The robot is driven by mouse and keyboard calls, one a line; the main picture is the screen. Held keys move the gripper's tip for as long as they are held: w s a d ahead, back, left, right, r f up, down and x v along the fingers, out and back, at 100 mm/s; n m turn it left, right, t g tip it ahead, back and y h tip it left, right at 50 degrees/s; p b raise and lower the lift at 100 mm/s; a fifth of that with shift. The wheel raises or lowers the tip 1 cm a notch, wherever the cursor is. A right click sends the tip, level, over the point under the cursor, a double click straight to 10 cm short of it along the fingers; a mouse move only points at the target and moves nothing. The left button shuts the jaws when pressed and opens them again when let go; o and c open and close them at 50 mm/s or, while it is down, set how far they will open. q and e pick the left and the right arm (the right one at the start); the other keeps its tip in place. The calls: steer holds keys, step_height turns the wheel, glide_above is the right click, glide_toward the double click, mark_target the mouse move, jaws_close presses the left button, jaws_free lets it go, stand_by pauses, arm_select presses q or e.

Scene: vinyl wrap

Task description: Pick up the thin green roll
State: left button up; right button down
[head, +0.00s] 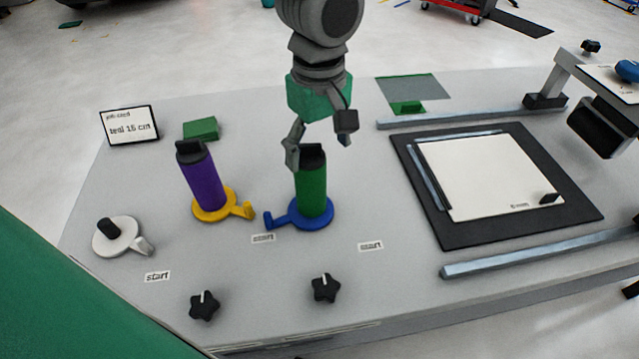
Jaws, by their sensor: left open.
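The green roll (312,190) stands upright on a blue base (285,220) with a side hook, near the middle of the table. It has a black cap (313,153) on top. My left gripper (319,145) comes down from above and is open at the cap. One finger overlaps the cap's left edge in the picture; the other is up and to the right of it. I cannot tell whether either finger touches the cap. My right gripper is not in view.
A purple roll (204,185) stands on a yellow base (236,210) to the left. A sign (129,126) reads "teal 15 cm". Two black knobs (205,305) are in front. A black mat (440,215) with a white sheet (490,175) lies right.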

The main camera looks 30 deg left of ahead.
mark_target(313, 173)
arm_select(q)
steer(key=shift+a+f, duration=0.15)
steer(key=shift+f, duration=0.2)
steer(key=f, duration=0.1)
steer(key=a+f, duration=0.1)
steer(key=f, duration=0.1)
steer(key=a+f, duration=0.1)
steer(key=f, duration=0.1)
steer(key=shift+s+a+f, duration=0.15)
steer(key=shift+a, duration=0.1)
steer(key=shift+d+f, duration=0.1)
steer(key=shift+d, duration=0.8)
steer(key=shift+d+r, duration=0.15)
steer(key=shift+r, duration=0.05)
steer(key=c, duration=1.1)
steer(key=shift+c, duration=1.3)
steer(key=shift+a+f, duration=0.1)
steer(key=shift+a, duration=0.55)
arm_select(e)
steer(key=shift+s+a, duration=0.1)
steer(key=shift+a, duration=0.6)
